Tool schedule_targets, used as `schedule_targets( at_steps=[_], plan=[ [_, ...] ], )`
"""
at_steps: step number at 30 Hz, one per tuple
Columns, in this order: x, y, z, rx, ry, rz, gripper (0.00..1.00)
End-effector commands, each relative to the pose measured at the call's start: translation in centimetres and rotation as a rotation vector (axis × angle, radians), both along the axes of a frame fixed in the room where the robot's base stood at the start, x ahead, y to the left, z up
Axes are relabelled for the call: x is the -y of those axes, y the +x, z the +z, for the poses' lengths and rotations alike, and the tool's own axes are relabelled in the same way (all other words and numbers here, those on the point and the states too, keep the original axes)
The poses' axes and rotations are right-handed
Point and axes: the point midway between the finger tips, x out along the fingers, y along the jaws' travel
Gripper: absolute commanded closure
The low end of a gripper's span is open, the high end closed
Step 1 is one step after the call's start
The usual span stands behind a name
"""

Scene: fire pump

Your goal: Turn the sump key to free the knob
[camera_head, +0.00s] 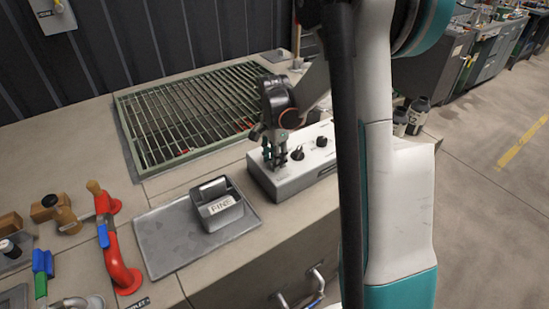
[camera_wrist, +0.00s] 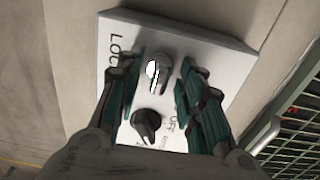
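The grey control box (camera_head: 285,181) sits on the bench, and its pale top panel fills the middle of the wrist view (camera_wrist: 205,45). The sump key (camera_wrist: 154,72), a bright metal key in a round lock, stands by the partly visible "LOCK" lettering. A black pointer knob (camera_wrist: 147,124) is beside it, by "OFF" lettering; it also shows in the head view (camera_head: 297,154). My gripper (camera_head: 272,156) is low over the box's left end. In the wrist view its fingers (camera_wrist: 158,80) are apart, one on each side of the key, with visible gaps. The key is hidden in the head view.
A second black knob (camera_head: 321,141) is farther right on the box. A green grating (camera_head: 185,112) lies behind. A grey tray (camera_head: 165,240) with a labelled bin (camera_head: 218,207) and a red pipe (camera_head: 118,262) are to the left.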

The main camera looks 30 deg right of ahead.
Motion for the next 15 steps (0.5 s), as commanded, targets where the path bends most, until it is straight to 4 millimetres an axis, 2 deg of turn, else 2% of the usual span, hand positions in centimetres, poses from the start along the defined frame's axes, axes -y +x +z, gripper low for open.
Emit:
schedule_targets(
  at_steps=[1,5,15],
  plan=[
    [0.0,0.0,0.01,0.0,0.0,0.0,0.72],
    [0.0,0.0,0.01,0.0,0.0,0.0,1.0],
    [0.0,0.01,0.02,0.0,0.0,0.014,1.0]
  ],
)
